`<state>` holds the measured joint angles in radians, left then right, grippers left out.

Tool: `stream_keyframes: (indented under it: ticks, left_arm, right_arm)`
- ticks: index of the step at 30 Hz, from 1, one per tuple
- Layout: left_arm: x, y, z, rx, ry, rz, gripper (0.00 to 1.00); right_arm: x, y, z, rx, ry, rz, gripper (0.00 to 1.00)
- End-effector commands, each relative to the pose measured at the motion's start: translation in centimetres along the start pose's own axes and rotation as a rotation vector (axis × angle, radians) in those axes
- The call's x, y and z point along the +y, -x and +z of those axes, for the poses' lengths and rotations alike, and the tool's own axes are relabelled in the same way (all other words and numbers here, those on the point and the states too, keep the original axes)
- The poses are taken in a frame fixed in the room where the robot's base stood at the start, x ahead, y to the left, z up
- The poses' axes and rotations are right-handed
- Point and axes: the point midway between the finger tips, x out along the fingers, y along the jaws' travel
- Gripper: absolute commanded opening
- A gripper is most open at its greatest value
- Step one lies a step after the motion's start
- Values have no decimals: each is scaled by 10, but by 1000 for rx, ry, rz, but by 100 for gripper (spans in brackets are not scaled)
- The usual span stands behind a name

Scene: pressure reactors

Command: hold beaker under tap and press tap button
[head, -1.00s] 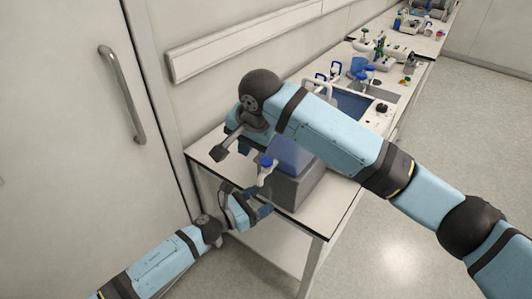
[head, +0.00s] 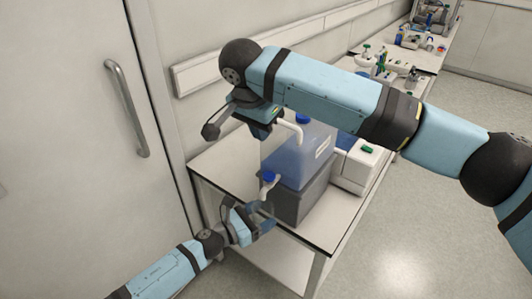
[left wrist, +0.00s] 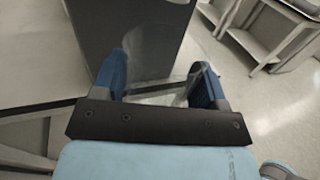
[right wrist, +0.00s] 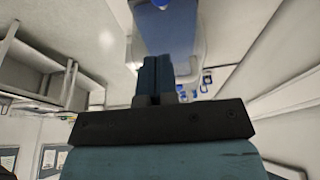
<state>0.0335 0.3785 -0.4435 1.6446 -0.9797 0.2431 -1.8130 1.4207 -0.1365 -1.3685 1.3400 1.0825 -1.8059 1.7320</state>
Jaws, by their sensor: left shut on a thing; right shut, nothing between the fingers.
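A translucent blue water container (head: 297,160) stands on a grey box (head: 303,198) on the white table. Its white tap with a blue button (head: 269,177) points out at the front left. My left gripper (head: 262,213) is below the tap, shut on the clear beaker, which is faint in the head view; glass shows between the fingers (left wrist: 160,88) in the left wrist view. I cannot tell how exactly the beaker lines up with the spout. My right gripper (head: 266,131) is shut and empty, above the tap and beside the container's upper part. The right wrist view shows its fingers together (right wrist: 158,76) below the container (right wrist: 168,28).
A white device with a green part (head: 357,168) stands behind the container. My right arm crosses above and hides part of the bench. More lab equipment (head: 385,65) stands farther back. A door with a metal handle (head: 127,108) is at left. The floor at right is clear.

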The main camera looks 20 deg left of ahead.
Motion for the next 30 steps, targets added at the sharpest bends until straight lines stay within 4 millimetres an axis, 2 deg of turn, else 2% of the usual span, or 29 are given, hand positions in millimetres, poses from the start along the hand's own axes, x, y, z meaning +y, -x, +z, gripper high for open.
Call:
stream_keyframes:
  ticks: [5, 12, 18, 24, 30]
  left_arm:
    - [0, 0, 0, 0, 0, 0, 41]
    - [0, 0, 0, 0, 0, 0, 41]
    - [0, 0, 0, 0, 0, 0, 41]
    - [0, 0, 0, 0, 0, 0, 41]
    - [0, 0, 0, 0, 0, 0, 41]
  right_arm:
    - [1, -29, -1, -1, -1, 4, 0]
    - [0, -81, 0, 0, 0, 3, 0]
    - [1, -114, 5, 0, 0, 2, 0]
    - [0, -130, 10, 0, 0, 0, 0]
    - [0, -133, 11, 0, 0, 0, 0]
